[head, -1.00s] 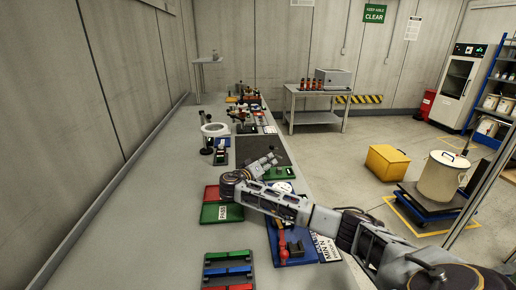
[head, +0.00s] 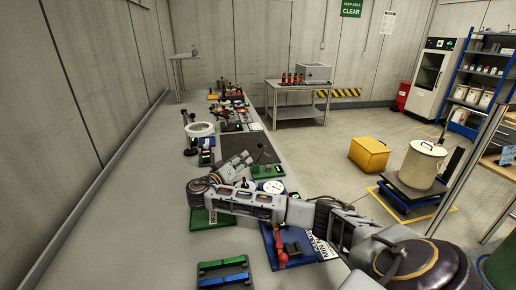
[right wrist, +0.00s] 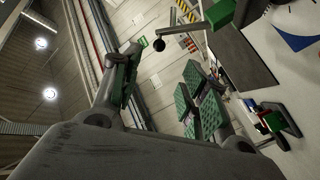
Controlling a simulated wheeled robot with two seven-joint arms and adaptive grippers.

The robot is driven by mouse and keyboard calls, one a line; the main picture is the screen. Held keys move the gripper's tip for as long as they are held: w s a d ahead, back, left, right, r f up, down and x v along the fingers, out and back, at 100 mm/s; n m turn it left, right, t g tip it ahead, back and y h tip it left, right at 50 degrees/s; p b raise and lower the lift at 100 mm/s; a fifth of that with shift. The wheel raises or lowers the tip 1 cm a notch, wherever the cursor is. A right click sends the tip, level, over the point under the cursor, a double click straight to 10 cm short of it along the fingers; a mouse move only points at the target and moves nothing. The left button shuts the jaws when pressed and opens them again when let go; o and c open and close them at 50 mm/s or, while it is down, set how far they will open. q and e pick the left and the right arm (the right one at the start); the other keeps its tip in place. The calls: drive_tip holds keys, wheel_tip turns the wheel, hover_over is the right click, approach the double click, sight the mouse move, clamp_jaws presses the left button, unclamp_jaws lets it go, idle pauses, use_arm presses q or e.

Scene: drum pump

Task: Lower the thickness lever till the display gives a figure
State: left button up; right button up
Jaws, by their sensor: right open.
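The lever shows in the right wrist view as a grey rod with a black ball knob (right wrist: 159,45), running from a green block (right wrist: 221,12). In the head view the black knob (head: 260,145) stands just beyond my right gripper (head: 243,162), above a green base (head: 267,171). My right gripper is open, its two green-padded fingers (right wrist: 163,78) spread wide. The knob appears between them in the picture, beyond the tips; no contact is visible. I cannot make out a display or any figure. My left gripper is not in view.
A white round dial (head: 272,187) on a blue base lies beside my right forearm. A green tray (head: 208,220) is partly under my wrist. A ring magnifier (head: 199,129) stands farther along the bench. The bench's left strip is clear.

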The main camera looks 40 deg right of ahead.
sight(259, 147)
drive_tip(key=x, duration=1.2)
drive_tip(key=shift+p, duration=0.35)
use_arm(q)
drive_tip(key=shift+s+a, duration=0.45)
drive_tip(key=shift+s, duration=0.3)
use_arm(e)
drive_tip(key=shift+x, duration=0.75)
drive_tip(key=shift+s, duration=0.1)
clamp_jaws()
